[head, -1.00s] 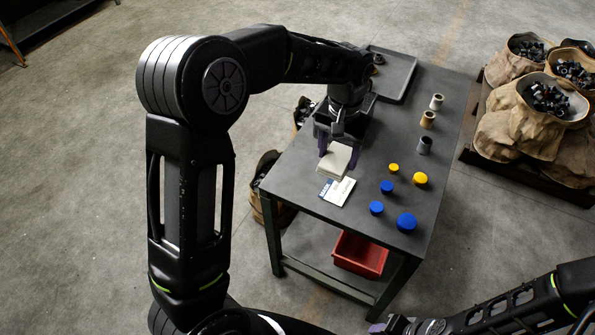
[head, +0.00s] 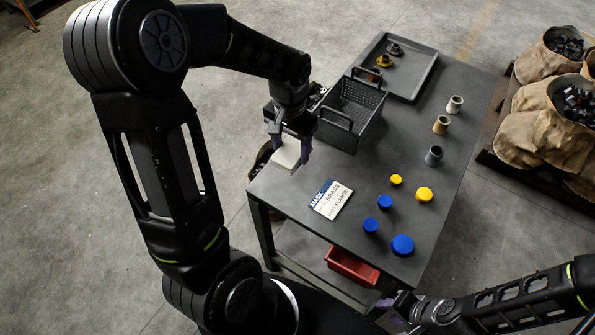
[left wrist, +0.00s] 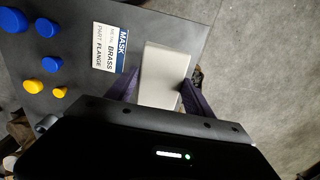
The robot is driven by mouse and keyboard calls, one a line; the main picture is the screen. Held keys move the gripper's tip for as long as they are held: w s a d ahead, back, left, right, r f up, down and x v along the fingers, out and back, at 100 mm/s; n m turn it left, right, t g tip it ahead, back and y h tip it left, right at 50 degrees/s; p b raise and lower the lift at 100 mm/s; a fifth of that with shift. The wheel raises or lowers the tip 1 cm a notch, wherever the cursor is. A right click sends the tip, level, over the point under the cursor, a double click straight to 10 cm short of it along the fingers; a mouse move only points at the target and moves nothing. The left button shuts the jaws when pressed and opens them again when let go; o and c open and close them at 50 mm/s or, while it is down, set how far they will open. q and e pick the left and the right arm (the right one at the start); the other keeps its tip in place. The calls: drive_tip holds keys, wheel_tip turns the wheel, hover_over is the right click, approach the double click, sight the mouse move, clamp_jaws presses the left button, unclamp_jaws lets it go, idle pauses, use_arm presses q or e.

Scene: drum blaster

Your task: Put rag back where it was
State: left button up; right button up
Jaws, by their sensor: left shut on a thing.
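The rag (head: 287,153) is a folded whitish block held between the fingers of my left gripper (head: 290,146), near the table's left edge. The left wrist view shows the rag (left wrist: 163,75) between two purple fingers, with floor showing beyond it. My left gripper is shut on it. The rag looks raised above the table, though its exact height is hard to tell. My right gripper (head: 392,305) is at the bottom right, in front of the table; its fingers are too unclear to judge.
The table (head: 330,235) holds a label card (head: 330,199), a dark mesh basket (head: 352,112), a grey tray (head: 398,68) with flanged parts, several blue and yellow caps (head: 402,245) and 3 cylindrical parts (head: 441,124). A red bin (head: 351,266) is below. Filled sacks (head: 545,130) stand right.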

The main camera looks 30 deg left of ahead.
use_arm(q)
hover_over(292, 179)
drive_tip(key=shift+f, duration=3.15)
drive_tip(key=shift+f, duration=1.85)
drive_tip(key=shift+f, duration=0.2)
drive_tip(key=o, duration=1.2)
drive_tip(key=shift+r, duration=0.1)
wheel_tip(292, 179, up, 12)
drive_tip(key=shift+r, duration=0.15)
